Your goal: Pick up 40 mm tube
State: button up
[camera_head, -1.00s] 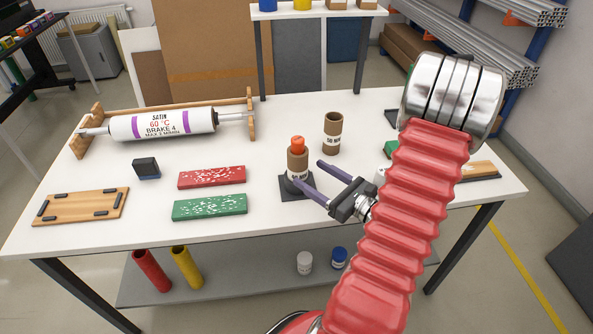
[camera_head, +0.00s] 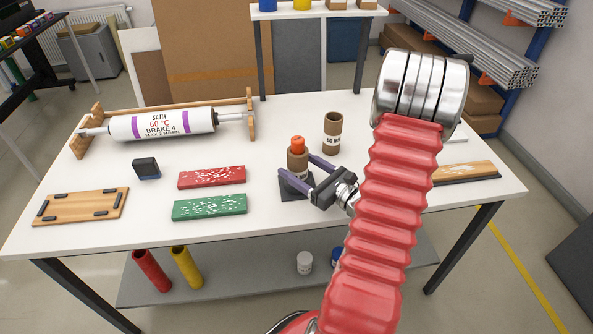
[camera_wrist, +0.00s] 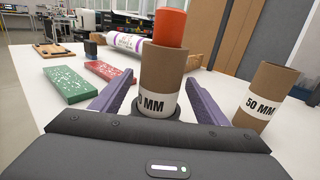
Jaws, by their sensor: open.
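A brown cardboard tube (camera_head: 298,161) with an orange plug (camera_head: 298,143) in its top stands upright on a dark base (camera_head: 296,190) on the table. In the wrist view the tube (camera_wrist: 162,75) has a white label reading "0 MM", its first digit hidden. My gripper (camera_head: 300,172) is open, its two purple fingers on either side of this tube. In the wrist view the fingers (camera_wrist: 155,100) have the tube between them, with gaps showing at both sides. A second tube (camera_head: 333,134), labelled "50 MM" in the wrist view (camera_wrist: 266,92), stands behind to the right.
Red (camera_head: 212,177) and green (camera_head: 209,207) speckled blocks lie left of the tube. A roller (camera_head: 163,124) on a wooden stand is at the back left. A wooden board (camera_head: 80,206) and dark block (camera_head: 146,168) are further left. The table (camera_head: 270,130) is clear behind the tubes.

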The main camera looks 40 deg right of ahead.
jog(key=shift+w+a, duration=0.15)
jog(key=shift+w, duration=2.2)
jog(key=shift+c, duration=0.5)
jog(key=c, duration=1.1)
